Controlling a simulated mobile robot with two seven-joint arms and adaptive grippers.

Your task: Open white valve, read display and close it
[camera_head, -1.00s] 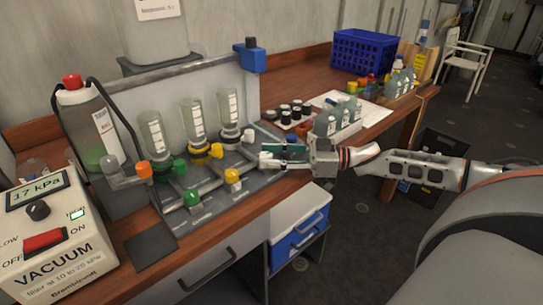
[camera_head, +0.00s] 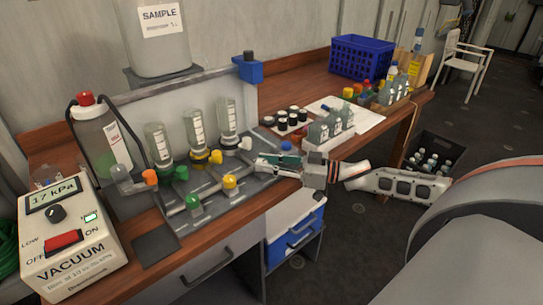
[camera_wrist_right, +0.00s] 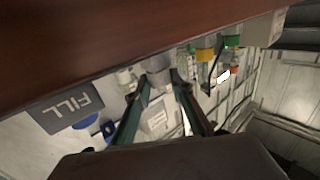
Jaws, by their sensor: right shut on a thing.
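The white vacuum box (camera_head: 70,245) stands at the left front of the bench. Its display (camera_head: 53,195) reads 17 kPa, and its red switch (camera_head: 64,240) and a green light show. The metal manifold carries green, yellow, orange and white valves. One white valve (camera_head: 246,143) is at the upper right, clear of the gripper. My right gripper (camera_head: 268,162) is at the manifold's right end, shut on the lower white valve, which its fingers largely hide. In the right wrist view a pale cylindrical part (camera_wrist_right: 158,72) shows between the fingers. My left gripper is not in view.
Three upturned bottles (camera_head: 196,130) stand on the manifold, with a red-capped bottle (camera_head: 105,135) to their left. A blue bracket (camera_head: 249,68) rises behind. Black-capped jars (camera_head: 290,118), grey bottles and a blue basket (camera_head: 362,57) fill the bench's right.

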